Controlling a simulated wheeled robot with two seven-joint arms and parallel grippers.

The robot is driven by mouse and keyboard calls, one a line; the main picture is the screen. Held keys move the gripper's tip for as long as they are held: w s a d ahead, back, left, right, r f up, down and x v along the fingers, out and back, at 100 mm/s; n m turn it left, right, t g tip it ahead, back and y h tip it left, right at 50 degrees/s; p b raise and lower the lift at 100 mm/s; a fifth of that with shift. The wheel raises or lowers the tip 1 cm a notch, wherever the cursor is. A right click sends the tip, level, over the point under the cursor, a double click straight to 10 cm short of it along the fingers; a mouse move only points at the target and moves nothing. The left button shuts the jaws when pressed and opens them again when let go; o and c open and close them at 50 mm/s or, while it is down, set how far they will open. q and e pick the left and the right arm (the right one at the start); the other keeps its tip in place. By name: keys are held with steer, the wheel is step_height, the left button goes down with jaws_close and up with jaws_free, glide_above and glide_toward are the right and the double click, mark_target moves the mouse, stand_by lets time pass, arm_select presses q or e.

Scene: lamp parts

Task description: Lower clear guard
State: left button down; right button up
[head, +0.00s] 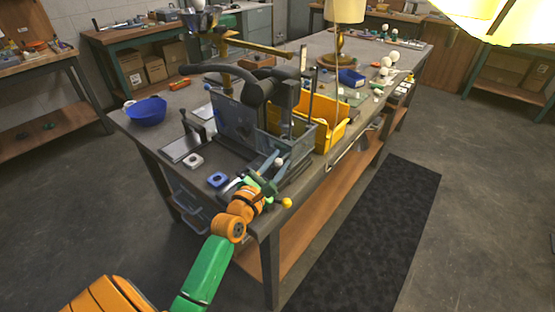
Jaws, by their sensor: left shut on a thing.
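A dark press-like machine (262,88) stands on the near end of the workbench. A see-through, blue-grey box-shaped guard (298,138) sits at its front right. My left arm reaches up from the bottom left, and my left gripper (268,170) is at the guard's lower front edge. The gripper is shut, apparently on the clear guard; the fingertips are small and partly hidden, so the exact grip is hard to see. A yellow ball knob (287,203) is just right of my wrist. My right gripper is out of view.
A yellow bin (334,130) stands close behind the guard. A bright yellow lampshade (505,18) hangs at top right. Floor beside the black mat (375,235) is free.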

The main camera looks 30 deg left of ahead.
arm_select(q)
steer(key=shift+f, duration=0.3)
steer(key=c, duration=0.6)
jaws_free()
steer(key=shift+w, duration=0.1)
steer(key=s, duration=0.6)
steer(key=shift+s+d, duration=0.25)
steer(key=shift+d, duration=0.15)
steer(key=shift+s, duration=0.4)
steer(key=shift+w, duration=0.1)
